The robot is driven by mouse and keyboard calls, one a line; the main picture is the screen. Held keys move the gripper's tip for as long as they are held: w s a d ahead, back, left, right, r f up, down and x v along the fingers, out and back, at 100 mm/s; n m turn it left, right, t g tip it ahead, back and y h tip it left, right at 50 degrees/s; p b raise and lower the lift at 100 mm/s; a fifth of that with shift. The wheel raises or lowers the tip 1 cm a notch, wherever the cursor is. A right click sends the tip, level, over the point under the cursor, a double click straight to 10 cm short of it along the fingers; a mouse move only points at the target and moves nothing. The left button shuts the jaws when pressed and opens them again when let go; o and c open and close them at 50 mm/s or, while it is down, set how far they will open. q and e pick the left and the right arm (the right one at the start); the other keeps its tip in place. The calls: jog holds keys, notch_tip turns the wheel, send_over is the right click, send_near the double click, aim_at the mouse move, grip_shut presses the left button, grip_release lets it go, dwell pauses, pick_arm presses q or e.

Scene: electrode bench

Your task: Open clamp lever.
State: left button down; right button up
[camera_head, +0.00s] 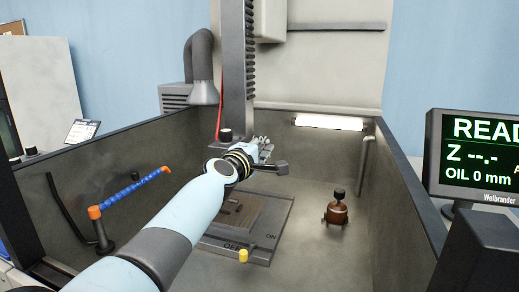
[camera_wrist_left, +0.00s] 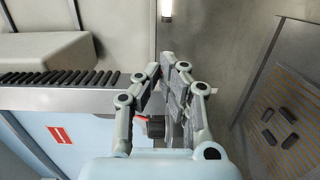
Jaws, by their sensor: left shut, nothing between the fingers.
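The clamp lever appears to be the grey bar with a blocky end (camera_head: 281,168) at the foot of the dark vertical column (camera_head: 234,70) in the head view. My left gripper (camera_head: 264,142) is just above and behind this bar, its fingers together and empty. My wrist hides part of the clamp head, and I cannot tell whether the fingers touch it. In the left wrist view the left gripper (camera_wrist_left: 172,62) is shut, with a small dark knob (camera_wrist_left: 155,128) partly hidden behind its fingers. My right gripper is not in view.
A grey tank encloses the work area. A brown pot (camera_head: 337,209) stands right, a blue jointed hose (camera_head: 133,190) left. The tank floor between plate and pot is clear.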

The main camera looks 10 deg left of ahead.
pick_arm(q)
jog(key=shift+w+d, duration=0.45)
jog(key=shift+w, duration=0.1)
jog(key=shift+b, duration=0.3)
